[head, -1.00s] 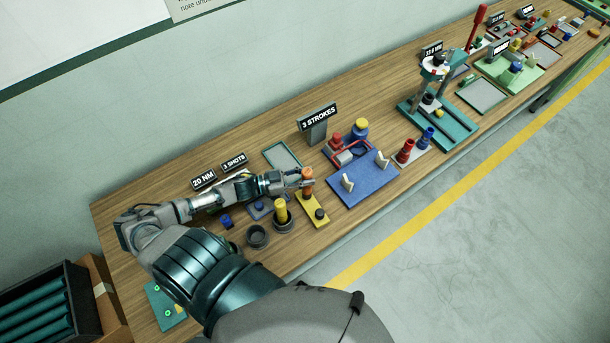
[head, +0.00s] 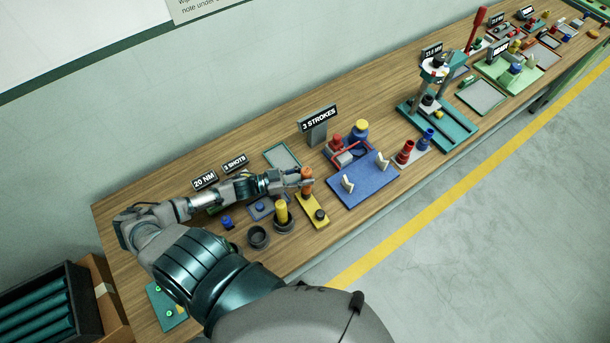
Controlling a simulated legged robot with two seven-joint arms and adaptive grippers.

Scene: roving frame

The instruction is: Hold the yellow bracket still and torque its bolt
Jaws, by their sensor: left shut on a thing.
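The yellow bracket (head: 313,210) lies on the wooden workbench, with a dark round bolt-like piece (head: 320,215) at its near end. An orange-brown upright post (head: 306,188) stands at its far end. My left gripper (head: 307,183) comes in from the left and is shut on this post. The fingers are small in the picture and hide part of the post. The dark piece at the near end is clear of the gripper. My right gripper is not in view.
Left of the bracket stand a yellow cylinder (head: 282,211) in a dark cup and an empty dark cup (head: 258,238). A blue plate (head: 362,182) with pale uprights is close on the right. A "20 NM" sign (head: 204,180) stands behind my forearm. The bench's front edge is near.

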